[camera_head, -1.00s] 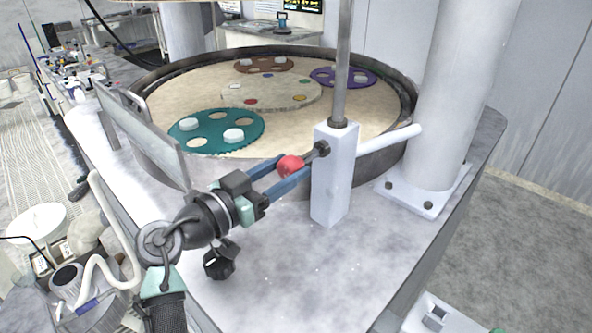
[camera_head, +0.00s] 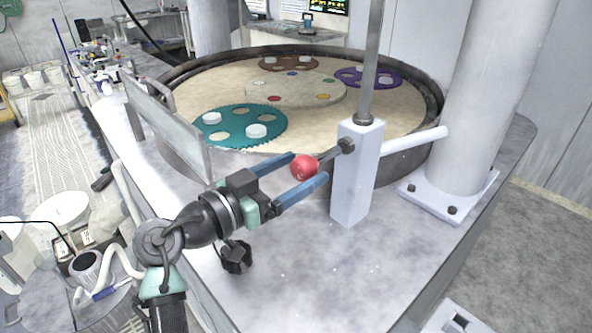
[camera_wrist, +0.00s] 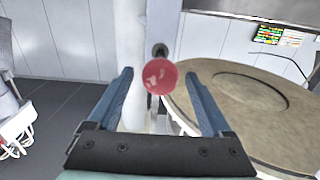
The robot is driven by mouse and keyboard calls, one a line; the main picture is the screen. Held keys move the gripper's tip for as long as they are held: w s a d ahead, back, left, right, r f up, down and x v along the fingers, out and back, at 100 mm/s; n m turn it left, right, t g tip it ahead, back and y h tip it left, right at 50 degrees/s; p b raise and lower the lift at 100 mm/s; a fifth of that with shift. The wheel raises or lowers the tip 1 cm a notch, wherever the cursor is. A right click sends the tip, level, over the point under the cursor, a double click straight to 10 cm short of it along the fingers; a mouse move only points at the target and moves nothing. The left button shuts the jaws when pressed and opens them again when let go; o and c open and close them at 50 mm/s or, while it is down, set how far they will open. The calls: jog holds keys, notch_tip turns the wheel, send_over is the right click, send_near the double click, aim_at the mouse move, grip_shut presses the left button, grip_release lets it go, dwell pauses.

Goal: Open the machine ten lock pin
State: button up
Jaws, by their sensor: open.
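The lock pin has a red ball knob (camera_head: 304,167) on a dark rod. The rod (camera_head: 330,153) sticks out of the white upright block (camera_head: 356,175) beside the round platen. My gripper (camera_head: 309,168) is open, with one blue finger on each side of the knob. A gap shows between the knob and the fingers. In the wrist view the red knob (camera_wrist: 160,77) sits between and just beyond the tips of the open fingers (camera_wrist: 163,75). The knob hides part of the rod there.
The round platen (camera_head: 190,98) carries teal (camera_head: 275,125), brown (camera_head: 290,62) and purple (camera_head: 385,77) discs. A thick white column (camera_head: 490,100) stands at right. A low metal guard plate (camera_head: 165,118) stands at left. The machine top in front of the block is clear.

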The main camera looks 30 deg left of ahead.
jog(key=b+v, duration=0.3)
jog(key=v, duration=1)
jog(key=shift+w+r, duration=0.1)
jog(key=w+d+r+n+t+y+p, duration=0.1)
jog(key=w+d+r+t+y+p, duration=0.1)
jog(key=w+d+r, duration=0.45)
jog(key=w+d+r+n+t+y+p, duration=0.1)
jog(key=w+d+r+y+p, duration=0.15)
jog(key=d+r, duration=0.75)
jog(key=s+d+r+n+t+y, duration=0.1)
jog(key=s+d+r+t, duration=0.2)
jog(key=r, duration=0.6)
jog(key=s+d+r+n+t+p, duration=0.1)
jog(key=s+d+r+t, duration=0.3)
jog(key=s+d+r, duration=0.2)
notch_tip(320, 180, up, 4)
jog(key=shift+s+d+r+y, duration=0.2)
jog(key=shift+s+d+y, duration=0.15)
jog(key=shift+s, duration=0.6)
